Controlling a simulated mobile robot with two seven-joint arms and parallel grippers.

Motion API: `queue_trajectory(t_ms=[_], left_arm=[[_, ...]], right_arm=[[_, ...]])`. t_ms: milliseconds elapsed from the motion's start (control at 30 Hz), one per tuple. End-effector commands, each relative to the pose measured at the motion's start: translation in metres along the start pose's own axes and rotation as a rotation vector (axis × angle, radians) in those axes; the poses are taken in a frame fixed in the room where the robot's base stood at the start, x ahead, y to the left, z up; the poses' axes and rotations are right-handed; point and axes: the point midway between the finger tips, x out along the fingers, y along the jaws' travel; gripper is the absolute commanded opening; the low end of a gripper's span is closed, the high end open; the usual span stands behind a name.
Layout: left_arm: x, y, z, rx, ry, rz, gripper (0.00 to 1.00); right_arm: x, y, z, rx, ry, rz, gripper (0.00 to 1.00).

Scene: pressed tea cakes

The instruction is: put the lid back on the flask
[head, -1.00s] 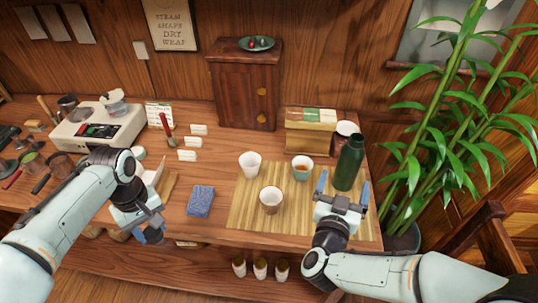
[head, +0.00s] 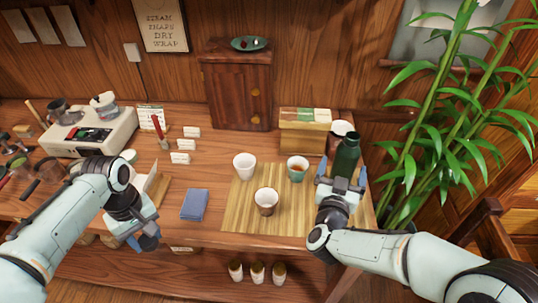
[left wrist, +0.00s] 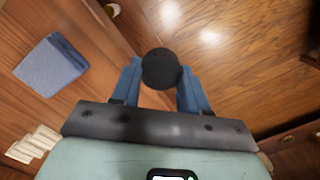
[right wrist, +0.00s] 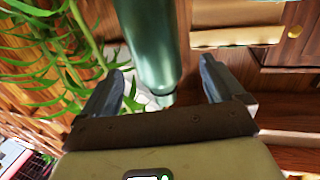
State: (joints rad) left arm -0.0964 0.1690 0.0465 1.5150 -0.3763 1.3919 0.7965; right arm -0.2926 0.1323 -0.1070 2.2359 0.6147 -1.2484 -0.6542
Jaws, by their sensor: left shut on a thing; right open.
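The dark green flask (head: 345,158) stands upright at the right end of the bamboo mat, and also shows in the right wrist view (right wrist: 150,45). My right gripper (head: 342,178) is open, with its fingers on either side of the flask in the picture; I cannot tell whether they touch it. My left gripper (left wrist: 160,85) is shut on a round black lid (left wrist: 161,68), seen end-on between its fingertips.
Three cups, white (head: 244,166), teal (head: 297,169) and brown-white (head: 266,201), stand on the mat (head: 240,215) left of the flask. A folded blue cloth (head: 194,204) lies between the grippers.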

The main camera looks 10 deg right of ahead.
Motion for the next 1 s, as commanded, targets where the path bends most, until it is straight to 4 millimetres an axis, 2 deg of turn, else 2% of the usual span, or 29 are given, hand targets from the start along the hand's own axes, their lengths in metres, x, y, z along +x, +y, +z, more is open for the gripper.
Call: queue_trajectory(t_ms=[400, 733, 1000], left_arm=[[0.000, 0.000, 0.000, 0.000, 0.000, 0.000, 0.16], [0.001, 0.000, 0.000, 0.000, 0.000, 0.000, 0.16], [0.001, 0.000, 0.000, 0.000, 0.000, 0.000, 0.16]], right_arm=[[0.007, 0.001, 0.000, -0.001, 0.001, 0.001, 0.95], [0.051, 0.004, 0.004, 0.000, 0.001, 0.002, 0.95], [0.058, 0.004, 0.004, 0.000, 0.000, 0.000, 0.95]])
